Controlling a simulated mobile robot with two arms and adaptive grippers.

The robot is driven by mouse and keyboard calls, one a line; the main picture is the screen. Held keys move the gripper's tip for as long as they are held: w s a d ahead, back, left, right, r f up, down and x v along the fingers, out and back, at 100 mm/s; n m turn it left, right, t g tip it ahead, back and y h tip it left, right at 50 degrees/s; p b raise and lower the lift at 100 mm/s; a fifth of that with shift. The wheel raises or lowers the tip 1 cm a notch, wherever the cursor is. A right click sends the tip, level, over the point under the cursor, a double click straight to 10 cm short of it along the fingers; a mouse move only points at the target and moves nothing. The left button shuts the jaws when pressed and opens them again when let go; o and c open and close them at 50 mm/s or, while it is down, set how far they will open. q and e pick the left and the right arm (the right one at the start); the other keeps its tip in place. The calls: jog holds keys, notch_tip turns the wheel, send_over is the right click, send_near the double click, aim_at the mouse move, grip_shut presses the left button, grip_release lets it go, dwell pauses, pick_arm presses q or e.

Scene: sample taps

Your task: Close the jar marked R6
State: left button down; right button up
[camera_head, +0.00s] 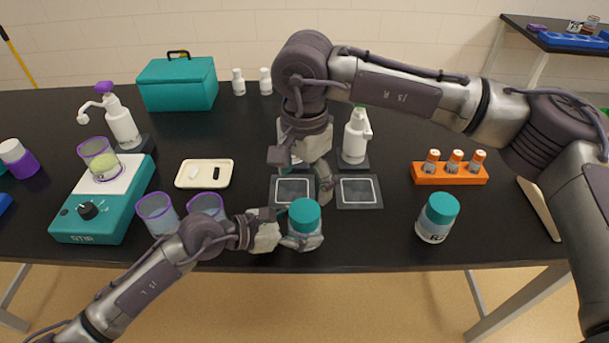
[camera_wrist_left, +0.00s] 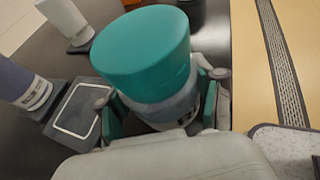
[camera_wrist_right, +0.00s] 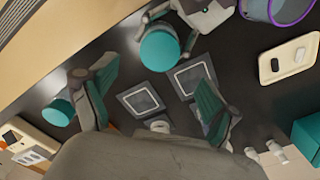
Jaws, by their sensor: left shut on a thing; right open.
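A jar (camera_head: 304,229) with a teal lid (camera_head: 304,212) stands near the table's front edge. My left gripper (camera_head: 290,239) is shut around its body; the jar and lid fill the left wrist view (camera_wrist_left: 145,55). The lid sits on top of the jar; I cannot tell if it is tight. A second teal-lidded jar (camera_head: 434,230) stands apart to the right, its label too small to read fully. The held jar's label is hidden. My right gripper (camera_head: 302,172) is open and empty, above and behind the held jar. Its fingers are apart in the right wrist view (camera_wrist_right: 155,88).
An orange vial rack (camera_head: 449,174) is at right. Purple-rimmed beakers (camera_head: 158,214), a white tray (camera_head: 203,174) and a teal stirrer (camera_head: 85,226) are at left.

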aim_at(305, 210)
notch_tip(305, 210, down, 8)
jog(key=shift+r, duration=0.2)
dwell(0.3)
jog(key=c, duration=1.2)
jog(key=m, duration=0.6)
jog(key=shift+c, duration=0.2)
jog(key=m, duration=0.5)
jog(key=shift+m, duration=0.3)
jog(key=o, duration=1.4)
jog(key=shift+c, duration=0.2)
